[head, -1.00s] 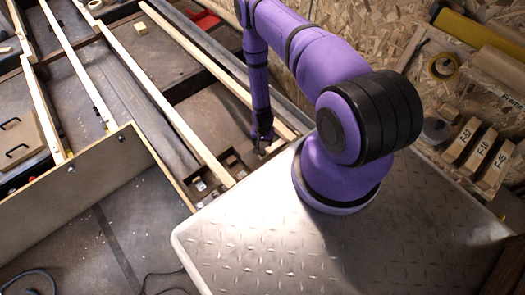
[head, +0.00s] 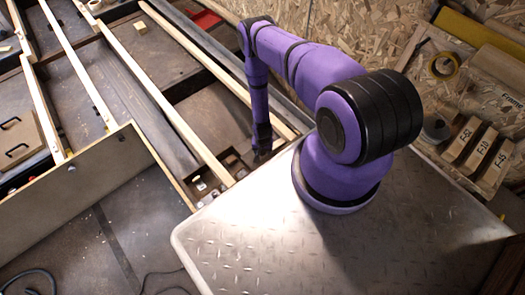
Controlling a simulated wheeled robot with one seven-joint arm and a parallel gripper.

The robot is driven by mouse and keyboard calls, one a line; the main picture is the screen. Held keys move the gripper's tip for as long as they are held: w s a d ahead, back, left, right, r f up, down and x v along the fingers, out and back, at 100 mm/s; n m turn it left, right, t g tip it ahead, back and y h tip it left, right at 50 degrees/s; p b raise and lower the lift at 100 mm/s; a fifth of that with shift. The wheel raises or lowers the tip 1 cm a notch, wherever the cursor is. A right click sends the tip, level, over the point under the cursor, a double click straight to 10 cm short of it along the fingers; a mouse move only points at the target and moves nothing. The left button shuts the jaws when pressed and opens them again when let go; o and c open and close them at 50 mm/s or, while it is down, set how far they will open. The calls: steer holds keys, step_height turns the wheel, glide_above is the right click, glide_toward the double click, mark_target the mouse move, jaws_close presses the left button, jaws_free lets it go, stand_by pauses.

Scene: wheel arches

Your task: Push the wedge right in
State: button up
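My gripper (head: 260,155) points down at the end of my purple arm, low over the dark floor area between two pale wooden rails, just beyond the metal plate's far edge. It is small and dark here, so I cannot tell whether its fingers are open or shut, or whether they touch anything. Small dark sockets with a few pale blocks (head: 201,186) lie just left of it. I cannot pick out the wedge for certain; it may be among these or hidden by the gripper.
Pale wooden rails (head: 187,130) run on both sides of the gripper. A wooden panel (head: 75,200) stands at left. Wooden blocks marked F-10 and similar (head: 478,150) and a yellow tape roll (head: 442,66) lie at right. A cable (head: 160,285) lies on the floor.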

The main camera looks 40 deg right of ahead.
mark_target(276, 144)
jaws_close()
steer(key=d, duration=0.9)
steer(key=shift+w+d, duration=0.25)
steer(key=shift+d, duration=0.05)
steer(key=shift+o, duration=1)
jaws_free()
step_height(276, 144, up, 11)
steer(key=shift+f, duration=0.1)
